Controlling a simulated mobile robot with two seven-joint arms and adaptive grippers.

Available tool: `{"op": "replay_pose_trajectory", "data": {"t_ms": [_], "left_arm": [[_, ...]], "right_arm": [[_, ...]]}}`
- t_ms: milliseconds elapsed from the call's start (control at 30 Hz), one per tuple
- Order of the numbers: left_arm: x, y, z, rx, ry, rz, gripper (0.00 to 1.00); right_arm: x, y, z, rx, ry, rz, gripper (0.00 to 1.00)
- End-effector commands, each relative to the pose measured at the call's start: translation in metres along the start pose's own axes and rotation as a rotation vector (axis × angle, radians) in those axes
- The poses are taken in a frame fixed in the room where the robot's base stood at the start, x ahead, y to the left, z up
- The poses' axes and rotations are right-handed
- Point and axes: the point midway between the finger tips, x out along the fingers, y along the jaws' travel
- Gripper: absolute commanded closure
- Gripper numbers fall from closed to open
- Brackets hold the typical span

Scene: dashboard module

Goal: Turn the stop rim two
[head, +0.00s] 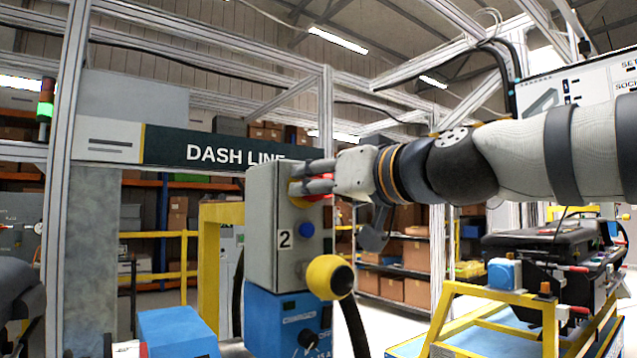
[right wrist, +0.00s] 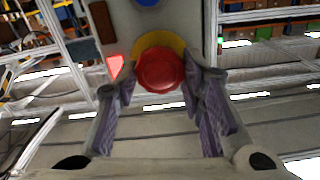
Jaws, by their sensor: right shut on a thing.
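A grey control box (head: 268,225) marked "2" stands in the middle of the head view. The red stop button (right wrist: 162,70) with a yellow plate behind it is on its face. In the head view the red stop rim (head: 318,196) is mostly hidden behind the fingers. My right gripper (head: 315,178) reaches in from the right, its fingers closed about the red rim. In the right wrist view the fingers lie on both sides of the red button. My left gripper is not clearly seen; only a dark part of my arm shows at the left edge.
A blue button (head: 306,230) sits below the stop on the same box. A yellow-framed cart (head: 480,292) stands right. A frame post (head: 327,110) rises behind.

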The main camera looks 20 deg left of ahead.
Motion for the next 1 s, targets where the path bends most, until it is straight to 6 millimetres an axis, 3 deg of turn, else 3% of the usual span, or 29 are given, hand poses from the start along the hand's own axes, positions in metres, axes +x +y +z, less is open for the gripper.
{"op": "replay_pose_trajectory", "data": {"t_ms": [400, 1000], "left_arm": [[0.0003, 0.0000, 0.0003, 0.000, -0.001, 0.000, 1.00], [0.0003, 0.0000, 0.0003, 0.000, -0.001, 0.000, 1.00]], "right_arm": [[0.0004, 0.0009, 0.0010, 0.225, -0.001, 0.000, 0.92], [0.0004, 0.0011, 0.0010, 0.274, -0.001, 0.000, 0.92]]}}
